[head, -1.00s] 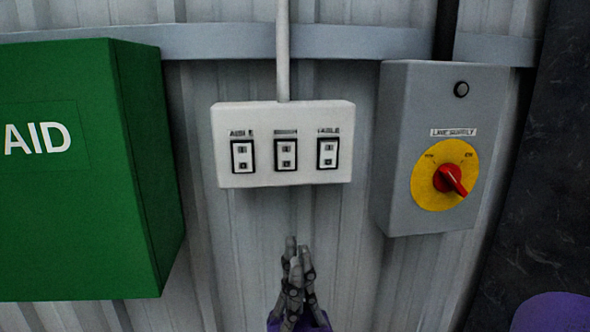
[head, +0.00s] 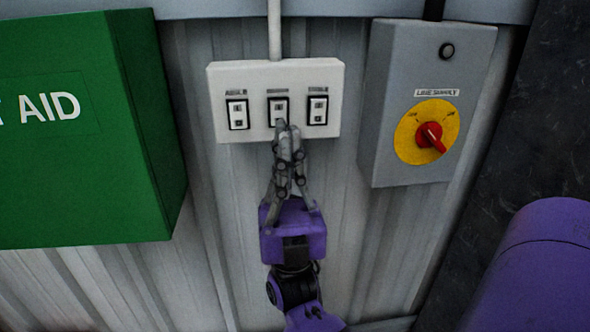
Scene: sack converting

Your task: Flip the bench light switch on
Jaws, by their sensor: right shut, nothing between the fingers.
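A white switch box (head: 273,76) is fixed to the corrugated wall, with three rocker switches in a row under small blurred labels. The left switch (head: 237,114) and the right switch (head: 317,110) are in full view. The middle switch (head: 278,105), whose label seems to read "BENCH", is partly covered by my gripper. My right gripper (head: 286,128) is shut and empty, fingers pointing up, with its tips at the lower part of the middle switch. I cannot tell whether they touch it or which way the rocker is tilted. My left gripper is not in view.
A green first aid cabinet (head: 88,190) juts out at the left. A grey line supply box (head: 385,100) with a red rotary knob (head: 429,136) on a yellow disc is to the right. A conduit (head: 274,30) runs up from the switch box. Bare wall lies below.

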